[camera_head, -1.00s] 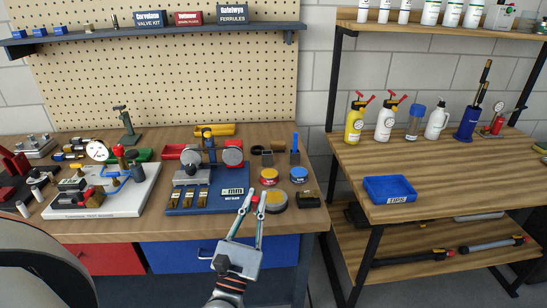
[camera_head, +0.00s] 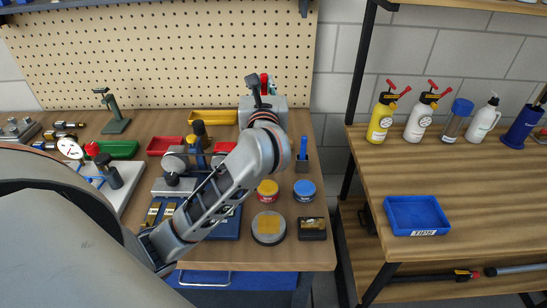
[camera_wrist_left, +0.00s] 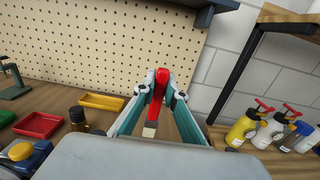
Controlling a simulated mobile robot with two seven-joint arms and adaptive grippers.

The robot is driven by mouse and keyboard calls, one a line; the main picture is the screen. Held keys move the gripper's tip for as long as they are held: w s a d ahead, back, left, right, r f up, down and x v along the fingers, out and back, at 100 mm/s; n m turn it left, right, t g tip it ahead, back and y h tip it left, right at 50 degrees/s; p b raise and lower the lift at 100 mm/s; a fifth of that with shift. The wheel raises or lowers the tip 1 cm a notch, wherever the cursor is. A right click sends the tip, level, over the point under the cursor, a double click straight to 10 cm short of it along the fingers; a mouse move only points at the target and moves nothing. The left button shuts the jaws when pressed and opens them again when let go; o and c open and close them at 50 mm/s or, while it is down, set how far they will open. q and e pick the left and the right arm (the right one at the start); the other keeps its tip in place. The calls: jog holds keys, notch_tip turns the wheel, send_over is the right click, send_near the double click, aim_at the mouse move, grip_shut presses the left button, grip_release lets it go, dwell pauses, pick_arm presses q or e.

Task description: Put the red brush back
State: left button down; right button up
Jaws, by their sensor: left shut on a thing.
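The red brush (camera_wrist_left: 158,93) is held between the two fingers of my left gripper (camera_wrist_left: 163,90) in the left wrist view. Its red handle points up and its pale lower end (camera_wrist_left: 150,130) points down toward the bench. In the head view a bit of the red brush (camera_head: 264,84) shows by my left gripper (camera_head: 265,92), near the pegboard; my forearm and wrist hide most of it. A dark holder (camera_head: 302,164) with a blue brush (camera_head: 304,147) upright in it stands on the bench to the right of my wrist. My right gripper is not in view.
A yellow can (camera_head: 267,191), a blue can (camera_head: 304,191), a round tin (camera_head: 268,228) and a dark block (camera_head: 312,229) stand at the bench's right end. A yellow tray (camera_head: 207,117) lies near the pegboard. My arm covers much of the bench. A second bench (camera_head: 460,185) stands right.

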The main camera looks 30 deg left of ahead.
pick_arm(q)
jog(key=shift+w+d+r, duration=0.15)
jog(key=shift+w+r, duration=0.15)
jog(key=shift+w, duration=0.25)
jog(key=shift+s+h, duration=0.2)
jog(key=shift+h, duration=0.2)
jog(key=shift+f, duration=0.1)
notch_tip(320, 180, down, 19)
jog(key=b, duration=0.1)
jog(key=shift+f, duration=0.15)
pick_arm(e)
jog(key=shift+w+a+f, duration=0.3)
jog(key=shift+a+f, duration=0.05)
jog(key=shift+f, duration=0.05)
pick_arm(q)
jog(key=shift+w, duration=0.1)
jog(key=shift+f+b, duration=0.2)
jog(key=shift+b, duration=0.15)
jog(key=c, duration=2.3)
grip_release()
jog(key=shift+c, duration=0.2)
jog(key=shift+o, duration=1.3)
